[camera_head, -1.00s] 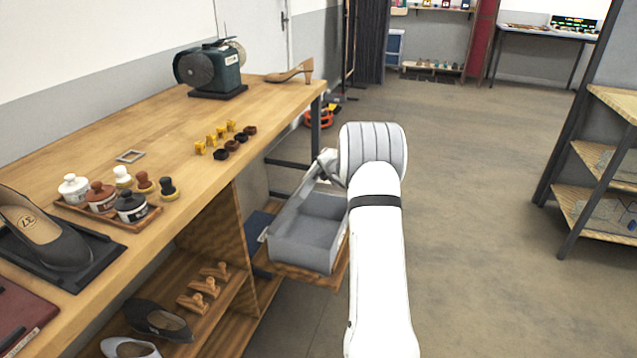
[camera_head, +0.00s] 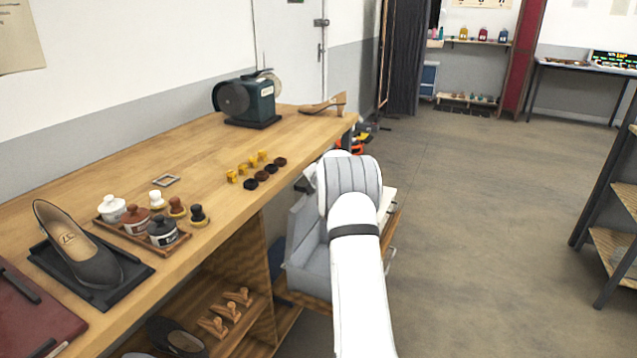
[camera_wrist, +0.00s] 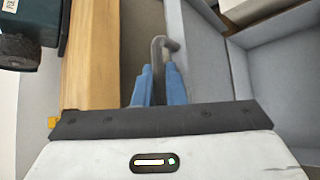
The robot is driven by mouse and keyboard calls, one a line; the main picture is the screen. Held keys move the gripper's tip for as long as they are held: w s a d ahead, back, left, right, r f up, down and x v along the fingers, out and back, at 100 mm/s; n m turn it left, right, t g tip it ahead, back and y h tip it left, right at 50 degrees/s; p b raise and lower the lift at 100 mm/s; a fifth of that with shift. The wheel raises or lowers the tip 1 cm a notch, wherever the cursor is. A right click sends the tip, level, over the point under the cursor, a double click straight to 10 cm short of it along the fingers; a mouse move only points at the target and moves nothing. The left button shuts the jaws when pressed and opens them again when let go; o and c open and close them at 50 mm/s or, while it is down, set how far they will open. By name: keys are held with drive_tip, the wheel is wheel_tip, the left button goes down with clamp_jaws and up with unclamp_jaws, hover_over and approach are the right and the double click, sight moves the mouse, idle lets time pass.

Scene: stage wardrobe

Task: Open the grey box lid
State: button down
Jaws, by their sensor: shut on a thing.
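The grey box (camera_head: 308,272) stands low beside the end of the workbench, partly hidden behind my arm. In the wrist view the open inside of the box (camera_wrist: 285,65) shows at the right. A flat grey panel (camera_wrist: 205,50), which looks like the lid standing raised, runs beside my gripper. My gripper (camera_wrist: 159,88) has its blue fingers closed on a dark grey hooked handle (camera_wrist: 157,58) next to that panel. In the head view my wrist hides the fingers and most of the handle area.
The wooden workbench (camera_head: 215,150) runs along the left, with a grinder (camera_head: 248,100), pots on a tray (camera_head: 150,240) and a dark shoe (camera_head: 75,255). Its edge is close to my gripper. Shelves (camera_head: 615,205) stand at the right. The floor (camera_head: 490,220) between is clear.

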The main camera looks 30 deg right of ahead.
drive_tip(key=shift+s+d+f, duration=0.1)
drive_tip(key=shift+d, duration=0.05)
drive_tip(key=c, duration=1.8)
unclamp_jaws()
drive_tip(key=shift+o, duration=0.2)
drive_tip(key=b+v, duration=0.2)
drive_tip(key=v, duration=0.5)
drive_tip(key=shift+s+r, duration=0.3)
